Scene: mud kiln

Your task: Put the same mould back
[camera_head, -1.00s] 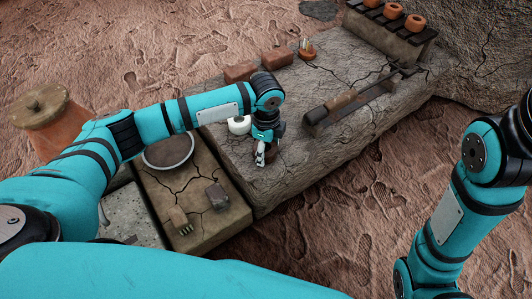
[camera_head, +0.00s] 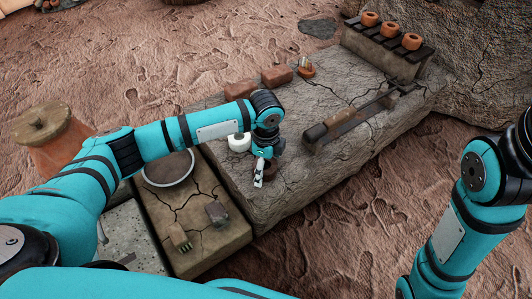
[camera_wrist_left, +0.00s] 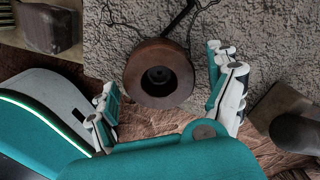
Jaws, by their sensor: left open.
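A round brown mould (camera_wrist_left: 143,82) with a dark hole in its middle stands on the stone slab in the left wrist view. My left gripper (camera_wrist_left: 168,100) is open, with one finger on each side of the mould and gaps between them. In the head view my left gripper (camera_head: 260,178) points down at the near edge of the slab and mostly hides the mould. My right arm (camera_head: 460,215) shows at the right, but its gripper is out of view.
The cracked stone slab (camera_head: 310,165) holds a white cylinder (camera_head: 239,142), bricks (camera_head: 277,76), a small orange holder (camera_head: 306,70) and a long wooden-handled tool (camera_head: 345,120). Terracotta pots (camera_head: 391,29) stand on a rack. A lower bench carries a round pan (camera_head: 168,169) and small blocks.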

